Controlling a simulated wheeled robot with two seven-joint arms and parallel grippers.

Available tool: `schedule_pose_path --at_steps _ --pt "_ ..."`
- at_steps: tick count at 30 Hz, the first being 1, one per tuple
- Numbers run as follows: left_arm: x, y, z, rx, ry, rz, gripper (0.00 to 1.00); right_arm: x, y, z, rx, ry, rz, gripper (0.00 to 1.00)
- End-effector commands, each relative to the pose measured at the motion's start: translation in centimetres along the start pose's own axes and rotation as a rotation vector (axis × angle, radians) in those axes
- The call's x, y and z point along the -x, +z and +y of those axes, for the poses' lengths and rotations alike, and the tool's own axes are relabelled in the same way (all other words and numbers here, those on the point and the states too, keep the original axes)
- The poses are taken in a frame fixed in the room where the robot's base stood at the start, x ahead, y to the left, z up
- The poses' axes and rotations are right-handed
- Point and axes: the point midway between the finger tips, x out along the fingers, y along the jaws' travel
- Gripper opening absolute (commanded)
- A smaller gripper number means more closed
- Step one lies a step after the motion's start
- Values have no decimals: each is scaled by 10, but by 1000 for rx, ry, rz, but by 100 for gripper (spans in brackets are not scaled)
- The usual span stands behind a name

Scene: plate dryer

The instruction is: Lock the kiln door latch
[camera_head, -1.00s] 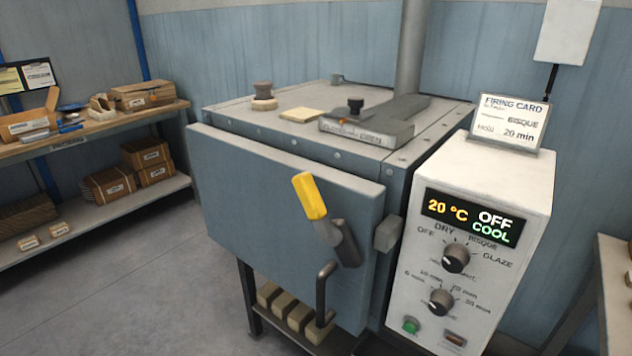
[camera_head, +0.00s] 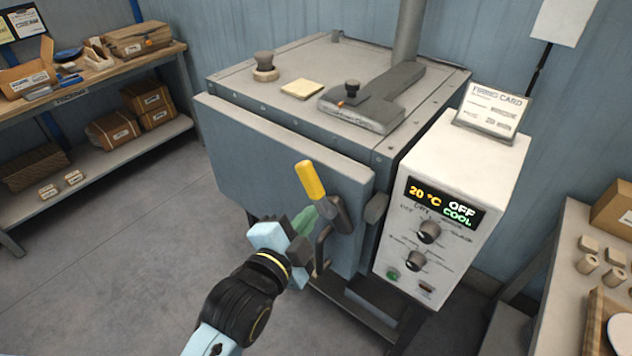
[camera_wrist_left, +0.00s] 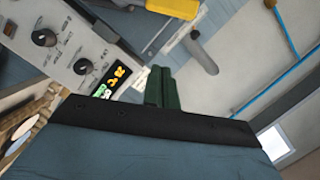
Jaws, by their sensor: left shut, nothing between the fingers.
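The kiln door (camera_head: 270,150) is a blue-grey panel on the front of the kiln; I cannot tell whether it is fully flush. Its latch is a lever with a yellow grip (camera_head: 311,181), tilted up and left from a dark grey pivot (camera_head: 340,214). The grip also shows at the top of the left wrist view (camera_wrist_left: 175,18). A dark door handle (camera_head: 321,250) is below the pivot. My left gripper (camera_head: 308,218), with green fingers, is shut and empty, just below the yellow grip and left of the pivot; contact cannot be told. My right gripper is not in view.
A grey catch block (camera_head: 376,208) sits at the door's right edge. The white control box (camera_head: 440,200) stands right of it, its display reading 20 °C, OFF, COOL. A side table (camera_head: 560,270) is at right, shelves (camera_head: 110,85) at left. The floor left of the kiln is clear.

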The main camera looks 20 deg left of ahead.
Motion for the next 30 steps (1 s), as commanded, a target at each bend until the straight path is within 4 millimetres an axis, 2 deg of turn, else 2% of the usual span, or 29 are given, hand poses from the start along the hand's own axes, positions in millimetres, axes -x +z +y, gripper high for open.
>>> schedule_pose_path --at_steps 7,11,14,25,30 --pt "-1 1 1 2 2 0 0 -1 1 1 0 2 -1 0" --pt "-11 0 1 4 1 0 0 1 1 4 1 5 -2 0" --pt "-26 0 0 5 -1 0 0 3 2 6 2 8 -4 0" --pt "-101 0 0 5 1 1 0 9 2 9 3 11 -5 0" --pt "-107 25 2 0 4 -2 0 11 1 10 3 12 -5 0"
